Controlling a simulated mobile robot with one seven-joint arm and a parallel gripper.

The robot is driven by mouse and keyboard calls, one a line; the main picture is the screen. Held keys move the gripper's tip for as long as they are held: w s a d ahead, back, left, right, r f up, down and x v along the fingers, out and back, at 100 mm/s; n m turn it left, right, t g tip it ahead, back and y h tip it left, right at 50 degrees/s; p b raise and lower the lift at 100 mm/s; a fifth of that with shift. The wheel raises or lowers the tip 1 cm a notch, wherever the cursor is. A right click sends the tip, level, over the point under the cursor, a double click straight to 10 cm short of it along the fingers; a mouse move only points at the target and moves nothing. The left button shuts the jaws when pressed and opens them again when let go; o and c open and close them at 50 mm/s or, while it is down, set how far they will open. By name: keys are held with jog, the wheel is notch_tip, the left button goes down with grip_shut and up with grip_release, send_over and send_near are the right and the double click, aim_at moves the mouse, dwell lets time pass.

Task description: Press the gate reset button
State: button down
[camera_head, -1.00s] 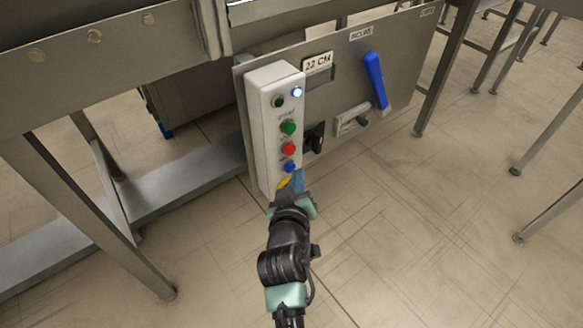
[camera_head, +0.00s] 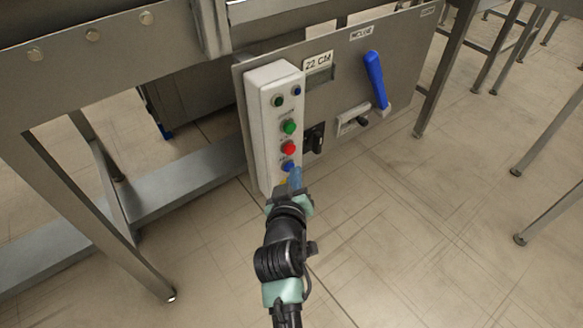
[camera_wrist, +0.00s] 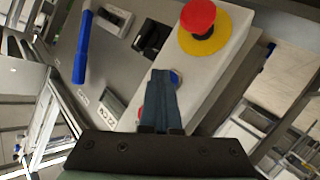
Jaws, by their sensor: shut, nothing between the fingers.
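A white control box (camera_head: 258,130) holds a column of buttons: a green button (camera_head: 288,126), a red button (camera_head: 288,148) and a blue button (camera_head: 287,165). Their labels are too small to read, so I cannot confirm which is gate reset. My gripper (camera_head: 294,174) is shut and empty, its fingertips at the blue button. In the wrist view my gripper (camera_wrist: 161,74) partly covers the blue button (camera_wrist: 176,76); I cannot tell whether they touch. The red button (camera_wrist: 141,112) is mostly hidden behind the fingers there.
A red mushroom button (camera_wrist: 198,16) on a yellow base sits close beyond the fingertips. Two small lamps (camera_head: 287,96) top the box. A blue lever (camera_head: 375,80), a black knob (camera_head: 314,139) and a display (camera_head: 321,76) are on the panel to the right.

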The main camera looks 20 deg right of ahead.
jog(key=shift+s+d+p, duration=0.25)
jog(key=shift+s+p, duration=0.45)
jog(key=shift+s, duration=0.1)
jog(key=s+p, duration=0.1)
jog(key=s+d+p, duration=0.1)
jog(key=s, duration=0.1)
jog(key=s+p, duration=0.1)
jog(key=shift+s+d+p, duration=0.35)
jog(key=shift+p, duration=0.05)
dwell(0.7)
